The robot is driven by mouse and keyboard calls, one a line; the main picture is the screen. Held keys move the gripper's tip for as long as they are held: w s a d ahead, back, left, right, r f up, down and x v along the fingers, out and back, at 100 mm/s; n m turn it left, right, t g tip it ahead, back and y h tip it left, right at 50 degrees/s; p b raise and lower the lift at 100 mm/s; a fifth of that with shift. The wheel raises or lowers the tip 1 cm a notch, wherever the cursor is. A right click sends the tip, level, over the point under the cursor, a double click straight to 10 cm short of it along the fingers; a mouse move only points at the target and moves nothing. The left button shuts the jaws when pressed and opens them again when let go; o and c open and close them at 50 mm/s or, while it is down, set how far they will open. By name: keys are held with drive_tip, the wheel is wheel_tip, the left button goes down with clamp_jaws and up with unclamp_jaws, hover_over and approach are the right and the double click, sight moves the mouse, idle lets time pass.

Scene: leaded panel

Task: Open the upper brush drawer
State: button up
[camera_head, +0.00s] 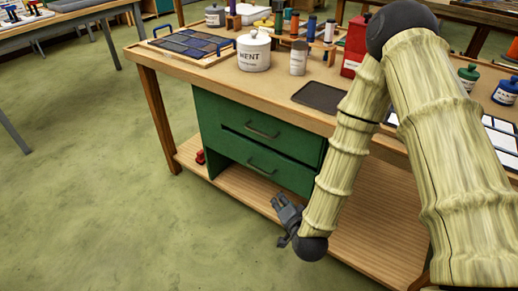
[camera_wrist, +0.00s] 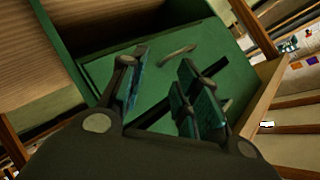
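The green drawer unit (camera_head: 210,125) hangs under the wooden workbench. Its upper drawer (camera_head: 290,140) has a dark bar handle (camera_head: 262,131) and looks shut. The lower drawer (camera_head: 235,153) below it has a similar handle (camera_head: 262,169) and also looks shut. My gripper (camera_head: 286,208) is low in front of the unit, below the lower drawer's handle and apart from it. In the wrist view my gripper (camera_wrist: 162,95) has its fingers spread with nothing held. Green drawer fronts (camera_wrist: 110,70) and one handle (camera_wrist: 178,50) show beyond the fingers; I cannot tell which drawer's handle this is.
The bench top (camera_head: 215,75) carries a white lidded jar (camera_head: 254,52), a dark tray (camera_head: 320,97), a red can (camera_head: 356,45) and several bottles. A wooden lower shelf (camera_head: 235,190) runs under the drawers, with a small red object (camera_head: 200,157) on it.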

drive_tip(key=w+a+r+m+t+b, duration=0.3)
drive_tip(key=w+r+t+b, duration=0.1)
drive_tip(key=w+r, duration=0.15)
drive_tip(key=w+a+r+m+t+b, duration=0.3)
drive_tip(key=w+r+b, duration=0.1)
drive_tip(key=r, duration=0.3)
drive_tip(key=w+a, duration=0.1)
drive_tip(key=w, duration=0.8)
drive_tip(key=shift+w+a+r+y+b, duration=0.25)
drive_tip(key=shift+w+r+y+b, duration=0.1)
drive_tip(key=shift+r+b, duration=0.1)
clamp_jaws()
